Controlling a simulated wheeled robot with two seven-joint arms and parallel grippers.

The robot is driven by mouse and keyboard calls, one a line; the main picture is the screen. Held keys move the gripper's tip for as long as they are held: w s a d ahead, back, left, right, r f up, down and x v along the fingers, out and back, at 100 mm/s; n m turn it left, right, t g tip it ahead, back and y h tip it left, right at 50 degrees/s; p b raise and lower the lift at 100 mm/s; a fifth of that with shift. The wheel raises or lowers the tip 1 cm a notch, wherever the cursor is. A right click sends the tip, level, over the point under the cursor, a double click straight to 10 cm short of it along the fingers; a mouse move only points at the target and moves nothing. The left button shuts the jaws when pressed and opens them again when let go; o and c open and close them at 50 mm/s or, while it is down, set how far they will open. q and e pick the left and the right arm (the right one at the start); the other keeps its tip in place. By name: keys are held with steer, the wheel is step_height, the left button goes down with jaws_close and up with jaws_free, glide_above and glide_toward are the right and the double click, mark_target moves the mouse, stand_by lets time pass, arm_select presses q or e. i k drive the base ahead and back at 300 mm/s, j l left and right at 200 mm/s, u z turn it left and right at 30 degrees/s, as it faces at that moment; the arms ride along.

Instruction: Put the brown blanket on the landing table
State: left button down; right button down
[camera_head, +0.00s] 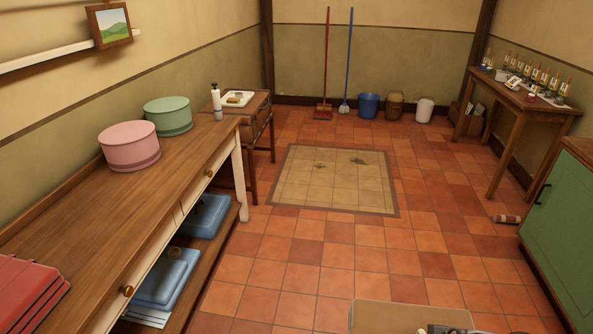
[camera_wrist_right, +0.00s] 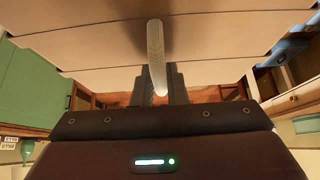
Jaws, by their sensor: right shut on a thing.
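In the right wrist view my right gripper (camera_wrist_right: 159,88) is shut on a pale, ribbed, upright handle (camera_wrist_right: 156,50). My left gripper is not in view.
A tan, box-like edge (camera_head: 400,318) shows at the bottom. A green cabinet (camera_head: 562,232) stands right; a striped roll (camera_head: 507,219) lies nearby. The middle floor is clear.

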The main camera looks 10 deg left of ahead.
mark_target(80, 235)
steer(key=i+z, duration=0.25)
steer(key=i, duration=0.6)
steer(key=i+j+z, duration=0.2)
steer(key=i, duration=0.7)
steer(key=i+u, duration=0.2)
steer(key=u, duration=0.2)
steer(key=i+l+u, duration=0.1)
steer(key=u, duration=0.3)
steer(key=i+l+u, duration=0.2)
steer(key=u, duration=2.15)
